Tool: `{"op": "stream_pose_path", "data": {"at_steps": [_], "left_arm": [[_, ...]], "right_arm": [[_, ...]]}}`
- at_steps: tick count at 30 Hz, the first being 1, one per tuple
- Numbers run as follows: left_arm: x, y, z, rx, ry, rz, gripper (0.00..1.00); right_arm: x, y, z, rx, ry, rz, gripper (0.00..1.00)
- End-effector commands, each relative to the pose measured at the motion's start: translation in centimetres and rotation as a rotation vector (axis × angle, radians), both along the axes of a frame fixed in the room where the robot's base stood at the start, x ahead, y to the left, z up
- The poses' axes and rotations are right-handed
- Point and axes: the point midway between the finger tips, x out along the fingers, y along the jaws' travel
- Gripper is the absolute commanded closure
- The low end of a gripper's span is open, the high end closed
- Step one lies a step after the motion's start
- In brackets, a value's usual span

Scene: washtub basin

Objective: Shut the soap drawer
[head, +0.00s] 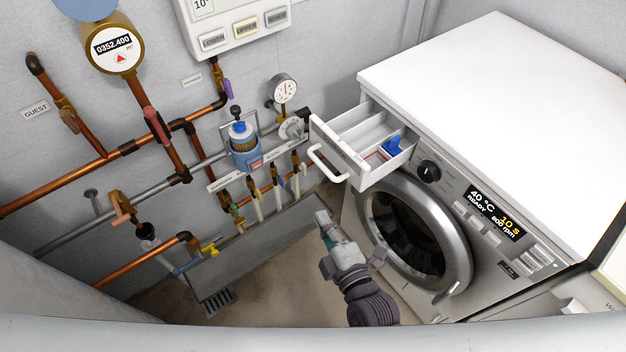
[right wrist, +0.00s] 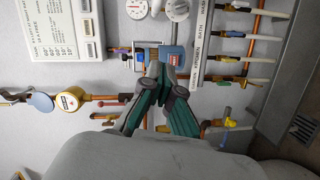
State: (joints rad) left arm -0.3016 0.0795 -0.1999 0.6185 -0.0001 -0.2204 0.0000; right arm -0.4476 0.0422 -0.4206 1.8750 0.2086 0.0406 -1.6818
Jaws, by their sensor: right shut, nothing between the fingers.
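The white soap drawer (head: 362,146) stands pulled out of the upper left of the washing machine's front (head: 455,215). Its curved handle (head: 328,164) is at its front, and a blue insert (head: 393,146) shows inside. In the right wrist view the right gripper's fingers (right wrist: 160,72) meet at the tips, with the pipe wall behind; the drawer is not in that view. My left gripper is not in view.
Copper pipes (head: 155,110), a gauge (head: 284,88) and a blue-capped filter (head: 243,140) line the wall left of the drawer. A grey basin (head: 255,250) lies below the pipes. The round door (head: 465,245) sits below the drawer. The machine's white top (head: 500,75) is clear.

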Motion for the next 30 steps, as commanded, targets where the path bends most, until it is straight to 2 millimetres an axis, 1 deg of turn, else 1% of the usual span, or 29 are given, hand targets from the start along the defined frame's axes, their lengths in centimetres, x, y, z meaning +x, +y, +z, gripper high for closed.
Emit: {"op": "stream_pose_path", "data": {"at_steps": [1, 3, 5, 8, 18, 20, 21, 24, 30], "left_arm": [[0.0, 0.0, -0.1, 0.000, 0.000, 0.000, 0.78], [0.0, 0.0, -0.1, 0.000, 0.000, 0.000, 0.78], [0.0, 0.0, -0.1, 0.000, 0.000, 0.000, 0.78], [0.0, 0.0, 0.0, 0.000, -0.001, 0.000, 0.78], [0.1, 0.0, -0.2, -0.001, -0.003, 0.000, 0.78], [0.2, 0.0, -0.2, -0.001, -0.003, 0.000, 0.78], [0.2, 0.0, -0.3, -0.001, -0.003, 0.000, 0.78], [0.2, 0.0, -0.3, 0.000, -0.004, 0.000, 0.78], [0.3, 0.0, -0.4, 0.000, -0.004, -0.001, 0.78]], "right_arm": [[0.1, 0.1, 0.9, -0.010, -0.027, 0.001, 1.00], [0.3, 0.2, 1.6, -0.018, -0.047, 0.000, 1.00], [0.8, 0.4, 1.7, -0.022, -0.052, 0.000, 1.00], [2.1, 0.9, 1.7, -0.019, -0.051, 0.000, 1.00], [8.7, 3.7, 1.2, -0.019, -0.049, 0.000, 1.00], [9.8, 4.2, 1.2, -0.020, -0.048, 0.000, 1.00], [10.0, 3.2, 0.8, -0.026, -0.047, 0.001, 1.00], [10.8, 2.1, 0.5, -0.025, -0.047, 0.000, 1.00], [11.6, 0.9, 0.2, -0.022, -0.046, 0.000, 1.00]]}}
